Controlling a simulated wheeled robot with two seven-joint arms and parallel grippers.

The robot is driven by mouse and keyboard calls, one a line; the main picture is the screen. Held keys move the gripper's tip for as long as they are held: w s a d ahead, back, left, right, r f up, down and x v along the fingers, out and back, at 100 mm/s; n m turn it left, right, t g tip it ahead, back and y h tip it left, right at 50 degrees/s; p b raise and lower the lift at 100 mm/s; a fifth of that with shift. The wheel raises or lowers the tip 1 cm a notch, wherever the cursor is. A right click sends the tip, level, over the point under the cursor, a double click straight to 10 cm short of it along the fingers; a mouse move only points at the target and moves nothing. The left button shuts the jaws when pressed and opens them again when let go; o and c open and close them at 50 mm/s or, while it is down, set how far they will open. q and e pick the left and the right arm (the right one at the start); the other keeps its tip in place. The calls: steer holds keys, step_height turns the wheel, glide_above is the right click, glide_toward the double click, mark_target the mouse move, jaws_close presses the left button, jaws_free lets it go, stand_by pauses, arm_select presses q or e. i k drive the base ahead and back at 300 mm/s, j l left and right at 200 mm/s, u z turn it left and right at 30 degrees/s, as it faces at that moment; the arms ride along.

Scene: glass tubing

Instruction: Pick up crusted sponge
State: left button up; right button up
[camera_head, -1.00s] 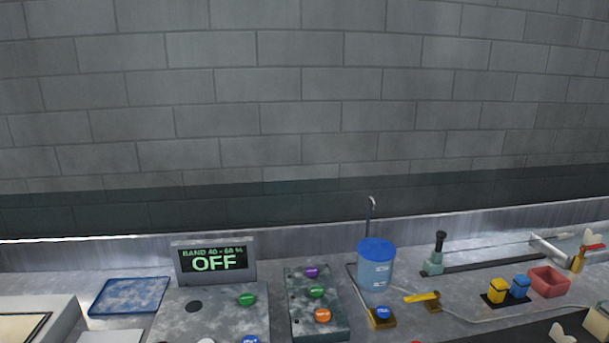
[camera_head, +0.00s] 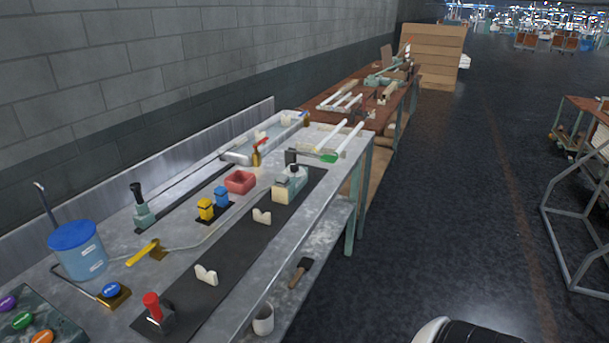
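I cannot make out a crusted sponge for certain in the head view. Small items stand on the grey metal workbench (camera_head: 110,220): a yellow block-shaped piece (camera_head: 205,210) and a blue one (camera_head: 222,197) side by side on a dark base, with a red open tray (camera_head: 240,181) just beyond them. A blue-lidded bucket (camera_head: 78,251) stands at the left. Neither of my grippers is in view.
A black strip (camera_head: 235,250) runs along the bench with white notched supports (camera_head: 206,275) and a red-knobbed piece (camera_head: 153,308). A lower shelf holds a white cup (camera_head: 263,319) and a dark-headed tool (camera_head: 299,272). The dark floor (camera_head: 440,210) right of the bench is open.

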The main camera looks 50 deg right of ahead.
mark_target(283, 180)
steer(key=z, duration=1.45)
